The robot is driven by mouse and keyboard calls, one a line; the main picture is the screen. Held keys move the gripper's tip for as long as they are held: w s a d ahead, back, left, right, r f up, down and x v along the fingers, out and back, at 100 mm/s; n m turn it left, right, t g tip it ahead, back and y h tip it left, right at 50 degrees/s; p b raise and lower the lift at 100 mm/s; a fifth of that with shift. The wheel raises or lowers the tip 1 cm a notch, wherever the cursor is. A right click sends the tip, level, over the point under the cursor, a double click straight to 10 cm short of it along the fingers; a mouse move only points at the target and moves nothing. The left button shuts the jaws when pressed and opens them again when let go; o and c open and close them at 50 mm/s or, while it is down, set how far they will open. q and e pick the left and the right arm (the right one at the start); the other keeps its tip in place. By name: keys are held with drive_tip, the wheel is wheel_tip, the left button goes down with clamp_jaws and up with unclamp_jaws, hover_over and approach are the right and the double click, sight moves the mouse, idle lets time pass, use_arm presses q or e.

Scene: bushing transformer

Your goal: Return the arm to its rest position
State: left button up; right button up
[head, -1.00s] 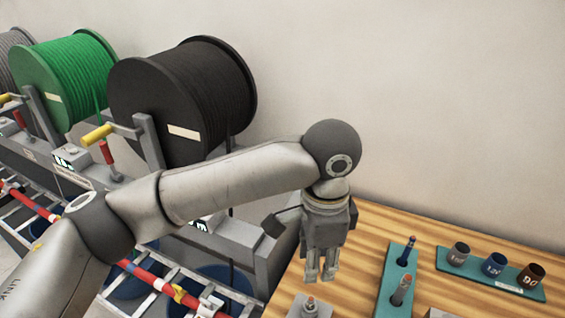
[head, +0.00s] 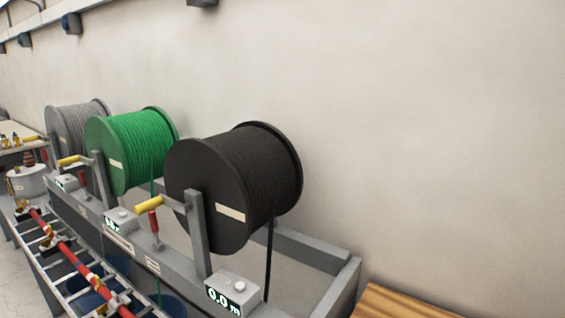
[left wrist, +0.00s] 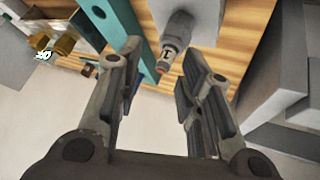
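My left gripper (left wrist: 160,98) shows in the left wrist view with its two fingers apart and nothing between them. Beyond the fingertips, a grey cylindrical piece (left wrist: 176,32) with an orange band and a dark mark stands near the wooden table top (left wrist: 245,22). It looks apart from the fingers. Neither of my arms shows in the head view now, and my right gripper is in no view.
In the head view, black (head: 240,185), green (head: 135,148) and grey (head: 75,125) cable reels stand on a frame along the wall. A ladder-like rack (head: 75,262) with a red bar runs in front. A wooden table corner (head: 400,303) shows at the lower right.

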use_arm(q)
drive_tip(key=s+a+f+n+t+y, duration=0.1)
drive_tip(key=s+a+f+n+y, duration=0.2)
drive_tip(key=a, duration=0.7)
drive_tip(key=s+a+f+n+y, duration=0.25)
drive_tip(key=s+a+f, duration=0.25)
drive_tip(key=a, duration=0.4)
drive_tip(key=s+a+f+n+t+y, duration=0.15)
drive_tip(key=s+a+f+n, duration=0.25)
drive_tip(key=a, duration=0.6)
wheel_tip(320, 180, down, 31)
drive_tip(key=s+g+b, duration=0.1)
drive_tip(key=g+b, duration=0.1)
drive_tip(key=b, duration=0.2)
drive_tip(key=s+a+f+b, duration=0.2)
drive_tip(key=s+f+b, duration=0.1)
drive_tip(key=s+f, duration=1.4)
wheel_tip(320, 180, down, 3)
drive_tip(key=shift+a+r+m+g+b, duration=0.2)
drive_tip(key=shift+a+m+g+b, duration=0.15)
drive_tip(key=shift+m+g+b, duration=0.1)
